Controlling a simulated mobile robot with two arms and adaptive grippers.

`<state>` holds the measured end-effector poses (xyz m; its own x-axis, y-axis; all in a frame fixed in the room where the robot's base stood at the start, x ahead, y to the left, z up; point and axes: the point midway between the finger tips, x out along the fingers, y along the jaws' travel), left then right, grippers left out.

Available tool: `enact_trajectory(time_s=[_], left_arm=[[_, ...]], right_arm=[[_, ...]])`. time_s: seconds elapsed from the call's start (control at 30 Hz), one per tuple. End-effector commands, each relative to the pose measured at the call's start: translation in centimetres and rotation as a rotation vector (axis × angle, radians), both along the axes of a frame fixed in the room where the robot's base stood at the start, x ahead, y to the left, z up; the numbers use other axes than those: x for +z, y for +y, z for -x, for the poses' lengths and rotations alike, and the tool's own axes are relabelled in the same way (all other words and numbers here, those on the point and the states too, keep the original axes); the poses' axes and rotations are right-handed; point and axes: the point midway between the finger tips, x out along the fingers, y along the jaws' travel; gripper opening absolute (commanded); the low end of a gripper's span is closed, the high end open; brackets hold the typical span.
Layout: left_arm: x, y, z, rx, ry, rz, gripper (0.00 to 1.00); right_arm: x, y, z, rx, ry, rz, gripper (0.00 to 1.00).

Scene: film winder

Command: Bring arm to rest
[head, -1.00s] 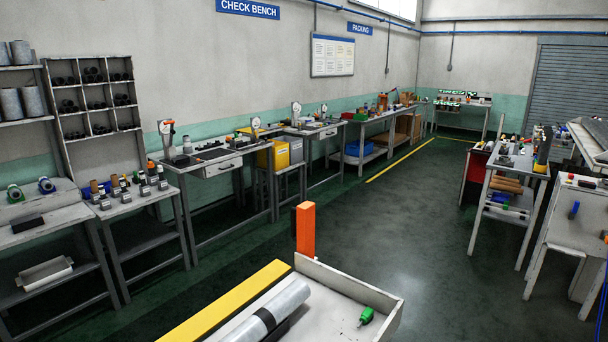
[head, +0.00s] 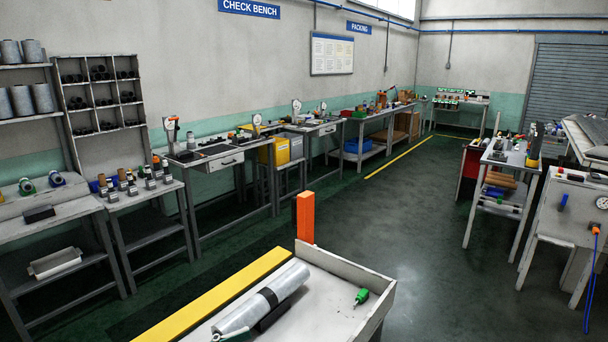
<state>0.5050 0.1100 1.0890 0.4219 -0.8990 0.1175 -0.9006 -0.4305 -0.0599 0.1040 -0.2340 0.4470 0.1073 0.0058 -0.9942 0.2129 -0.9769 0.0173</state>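Neither of my grippers nor either arm shows in the head view. In the foreground is a white-rimmed tray or bench top (head: 348,263). A silver roll with a black band (head: 262,300) lies on it at a slant, beside a dark block. A small green tool or plug (head: 362,296) lies to the right of the roll. An orange post (head: 305,216) stands upright at the tray's far left corner, and a yellow strip (head: 222,294) runs along the left edge.
Benches line the left wall, including the check bench (head: 222,160) and a shelf unit (head: 102,95). Carts and a white panel with a gauge (head: 570,212) stand at right. The dark green floor (head: 420,215) between them is open.

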Motion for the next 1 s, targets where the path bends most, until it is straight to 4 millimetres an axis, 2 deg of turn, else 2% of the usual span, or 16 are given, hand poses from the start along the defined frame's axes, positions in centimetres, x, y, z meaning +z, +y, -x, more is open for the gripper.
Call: enact_trajectory(time_s=[0.13,0.27,0.4,0.53,0.67,0.8,0.9,1.0], left_arm=[[0.3,-0.3,-1.7,0.151,-0.012,0.034,0.49],[0.0,0.3,-3.4,0.338,0.0,0.047,0.49],[-2.1,2.5,-4.8,0.606,0.082,0.008,0.49],[-5.9,5.4,-4.2,0.825,0.224,-0.092,0.49],[-10.7,7.9,-1.0,0.976,0.421,-0.241,0.49],[-15.7,9.7,4.6,1.041,0.651,-0.428,0.49],[-18.0,10.1,8.6,1.035,0.785,-0.54,0.49],[-19.6,10.2,12.2,1.01,0.894,-0.629,0.49]], right_arm=[[0.0,0.0,0.3,0.0,0.004,0.001,0.41],[-0.1,-0.1,1.4,0.0,0.018,0.002,0.41],[-0.1,-0.1,2.1,0.0,0.029,0.002,0.41],[-0.1,-0.1,1.9,-0.001,0.027,0.003,0.41],[-0.1,-0.1,1.8,0.0,0.025,0.002,0.41],[-0.1,-0.2,1.6,-0.001,0.023,0.003,0.41],[-0.1,-0.2,1.5,-0.001,0.021,0.002,0.41],[-0.1,-0.1,1.4,0.0,0.02,0.002,0.41]])
